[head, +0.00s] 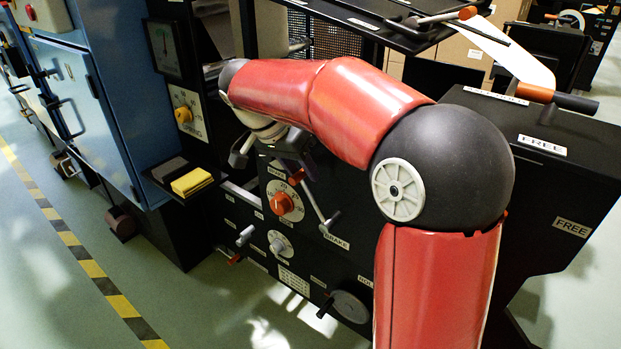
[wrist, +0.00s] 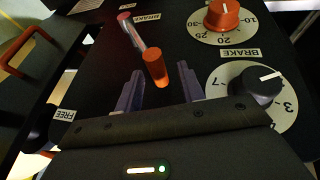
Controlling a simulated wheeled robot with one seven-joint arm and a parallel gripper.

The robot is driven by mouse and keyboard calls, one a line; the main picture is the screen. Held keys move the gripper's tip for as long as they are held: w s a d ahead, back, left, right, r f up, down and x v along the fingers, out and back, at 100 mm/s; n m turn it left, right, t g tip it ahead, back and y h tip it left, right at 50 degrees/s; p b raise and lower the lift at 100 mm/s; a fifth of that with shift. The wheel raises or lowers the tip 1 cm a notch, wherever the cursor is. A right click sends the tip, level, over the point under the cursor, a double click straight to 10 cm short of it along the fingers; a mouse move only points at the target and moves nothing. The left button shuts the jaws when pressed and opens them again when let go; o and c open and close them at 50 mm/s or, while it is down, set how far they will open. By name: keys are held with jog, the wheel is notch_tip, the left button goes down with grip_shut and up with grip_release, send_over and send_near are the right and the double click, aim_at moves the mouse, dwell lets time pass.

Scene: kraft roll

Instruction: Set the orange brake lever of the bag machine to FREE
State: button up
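The brake lever (wrist: 157,68) has an orange grip on a thin metal rod. In the wrist view its rod runs up to a pinkish end beside a BRAKE label. The grip lies nearer the second BRAKE label (wrist: 240,53) on the right than the FREE label (wrist: 66,115) at lower left. In the head view the lever rod (head: 317,202) slants down right, its upper end near my gripper (head: 272,157). My gripper (wrist: 161,90) is open, its fingers either side of the grip's line. The grip appears just beyond the fingertips; contact is not clear.
In the wrist view an orange-knob dial (wrist: 222,14) and a black-knob dial (wrist: 258,88) sit right of the lever. A small lever (head: 245,235) projects lower left in the head view. My arm hides part of the panel.

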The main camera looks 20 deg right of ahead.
aim_at(314, 202)
jog(key=shift+x, duration=1.75)
jog(key=shift+c, duration=0.2)
grip_shut()
